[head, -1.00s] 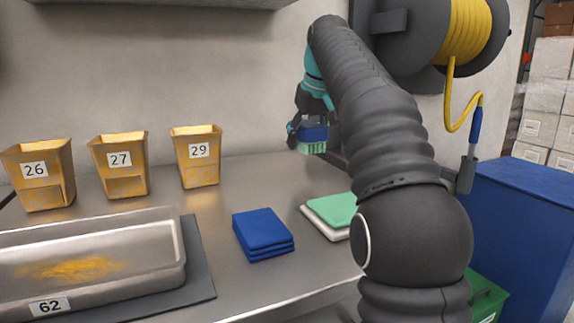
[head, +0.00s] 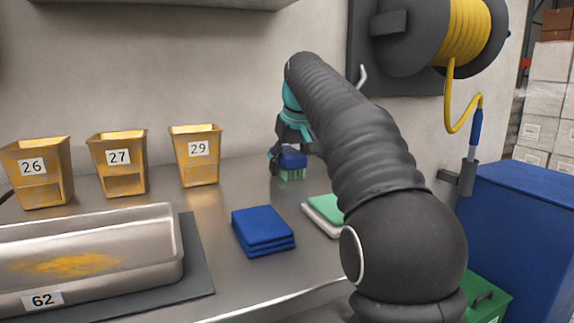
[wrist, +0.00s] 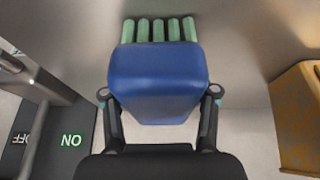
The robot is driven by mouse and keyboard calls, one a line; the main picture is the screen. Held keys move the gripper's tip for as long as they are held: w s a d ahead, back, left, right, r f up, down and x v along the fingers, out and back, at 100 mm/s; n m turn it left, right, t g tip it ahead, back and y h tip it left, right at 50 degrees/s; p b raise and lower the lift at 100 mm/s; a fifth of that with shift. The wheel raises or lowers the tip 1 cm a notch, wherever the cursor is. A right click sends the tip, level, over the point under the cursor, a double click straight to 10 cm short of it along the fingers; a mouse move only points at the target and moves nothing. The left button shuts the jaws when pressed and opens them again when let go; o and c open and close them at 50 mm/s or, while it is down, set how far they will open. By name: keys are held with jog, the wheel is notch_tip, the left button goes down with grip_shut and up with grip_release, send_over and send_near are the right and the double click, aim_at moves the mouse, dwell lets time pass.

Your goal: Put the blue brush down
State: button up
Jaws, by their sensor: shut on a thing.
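The blue brush (head: 292,160) has a blue block body and pale green bristles that point down in the head view. My gripper (head: 288,150) is shut on its blue body, over the back of the steel counter (head: 245,185). The bristle ends are at or just above the counter; I cannot tell whether they touch. In the wrist view the brush (wrist: 158,80) fills the middle between the two fingers of my gripper (wrist: 160,105), with its green bristles at the top edge.
Yellow bins 26 (head: 38,172), 27 (head: 120,165) and 29 (head: 195,155) stand along the wall. Folded blue cloths (head: 262,230) and a green and a white cloth (head: 325,212) lie in front of the brush. A steel tray (head: 95,255) marked 62 is at left.

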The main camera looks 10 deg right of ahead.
jog(key=shift+f, duration=0.2)
jog(key=o, duration=1.1)
jog(key=shift+f, duration=0.1)
jog(key=shift+r, duration=0.4)
jog(key=p+v, duration=0.2)
jog(key=v, duration=0.9)
jog(key=shift+d+r, duration=0.1)
jog(key=shift+r, duration=0.15)
jog(key=shift+s+r, duration=0.1)
jog(key=shift+r, duration=0.05)
